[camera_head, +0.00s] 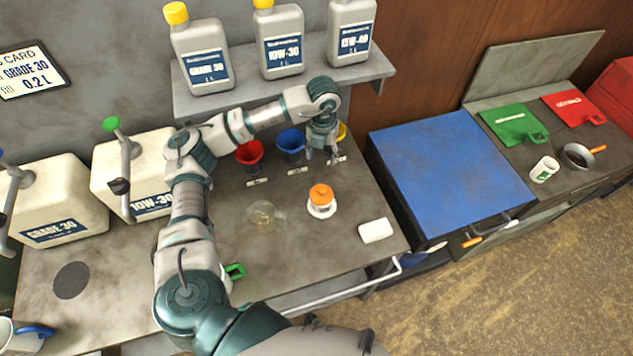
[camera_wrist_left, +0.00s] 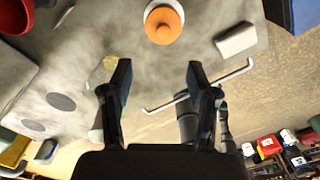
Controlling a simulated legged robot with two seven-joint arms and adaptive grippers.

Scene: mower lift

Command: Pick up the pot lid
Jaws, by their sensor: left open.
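An orange lid (camera_head: 321,192) with a small raised knob sits on a small white pot (camera_head: 321,209) on the grey workbench. In the left wrist view the orange lid (camera_wrist_left: 164,24) shows at the top centre, beyond my fingertips. My left gripper (camera_head: 325,152) hangs above the back of the bench, behind the lid and near the yellow funnel. In the left wrist view its two fingers (camera_wrist_left: 158,76) are spread apart with nothing between them. My right gripper does not show in either view.
Red (camera_head: 249,152) and blue (camera_head: 291,141) funnels stand left of my gripper. A clear glass jug (camera_head: 264,217) is left of the pot, and a white block (camera_head: 376,230) is right. Oil bottles line a shelf (camera_head: 240,95) above. Bare bench surrounds the pot.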

